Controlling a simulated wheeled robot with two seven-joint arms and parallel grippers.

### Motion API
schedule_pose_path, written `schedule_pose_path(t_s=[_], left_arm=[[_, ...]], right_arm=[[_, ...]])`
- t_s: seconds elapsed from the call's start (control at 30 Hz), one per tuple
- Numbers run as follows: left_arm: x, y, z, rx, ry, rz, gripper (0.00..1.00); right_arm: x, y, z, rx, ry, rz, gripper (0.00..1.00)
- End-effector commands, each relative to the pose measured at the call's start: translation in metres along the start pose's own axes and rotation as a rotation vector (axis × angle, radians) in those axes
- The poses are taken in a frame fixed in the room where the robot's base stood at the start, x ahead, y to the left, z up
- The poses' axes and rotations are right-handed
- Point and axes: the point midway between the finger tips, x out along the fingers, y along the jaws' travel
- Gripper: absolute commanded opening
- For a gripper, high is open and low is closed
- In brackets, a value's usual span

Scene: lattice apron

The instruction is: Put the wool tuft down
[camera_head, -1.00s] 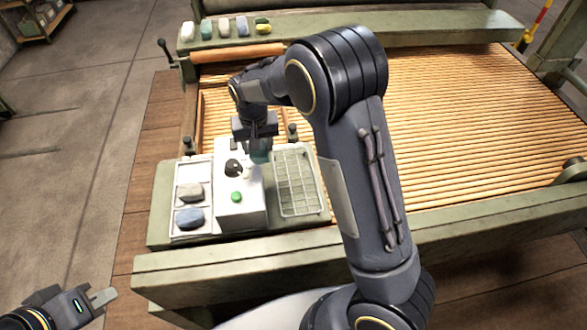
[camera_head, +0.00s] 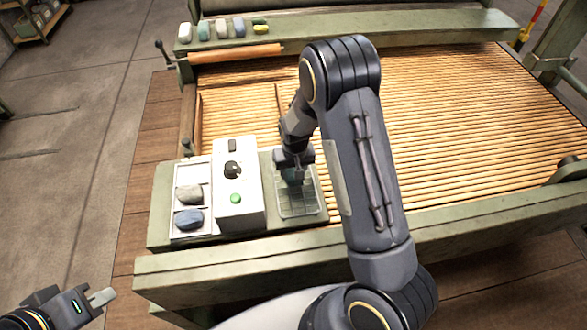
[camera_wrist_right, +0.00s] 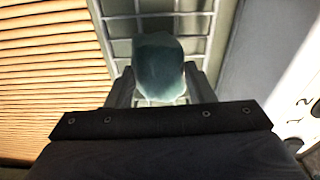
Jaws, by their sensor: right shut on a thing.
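The teal wool tuft (camera_wrist_right: 158,68) is between the fingers of my right gripper (camera_wrist_right: 160,88), which is shut on it. In the head view the tuft (camera_head: 291,177) shows only partly below my right gripper (camera_head: 293,172). It is over the wire grid tray (camera_head: 298,208) to the right of the white control box. Whether the tuft touches the grid, I cannot tell. My left gripper (camera_head: 103,297) is at the lower left, away from the bench; how far its fingers are apart is unclear.
The white control box (camera_head: 237,205) with a black knob and green button stands left of the grid. A white two-compartment tray (camera_head: 206,170) holds a grey tuft (camera_head: 189,194) and a blue tuft (camera_head: 189,219). Several tufts lie on the back beam (camera_head: 300,26). Wooden slats (camera_head: 460,120) spread behind.

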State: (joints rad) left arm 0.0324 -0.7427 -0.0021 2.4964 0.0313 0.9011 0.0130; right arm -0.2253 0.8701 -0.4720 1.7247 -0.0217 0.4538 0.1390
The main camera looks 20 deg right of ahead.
Motion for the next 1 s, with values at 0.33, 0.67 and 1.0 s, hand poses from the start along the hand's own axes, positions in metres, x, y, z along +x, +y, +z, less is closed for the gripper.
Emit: schedule_pose_path(t_s=[0.33, 0.67, 1.0], left_arm=[[0.0, 0.0, 0.0, 0.0, 0.0, 0.0, 0.0], [0.0, 0.0, 0.0, 0.0, 0.0, 0.0, 0.0], [0.002, -0.001, 0.001, 0.0, 0.0, 0.0, 0.0]], right_arm=[[0.0, 0.0, 0.0, 0.0, 0.0, 0.0, 0.67], [-0.002, 0.0, -0.001, 0.0, 0.001, 0.0, 0.71], [-0.055, -0.001, -0.001, 0.0, 0.006, -0.003, 0.71]])
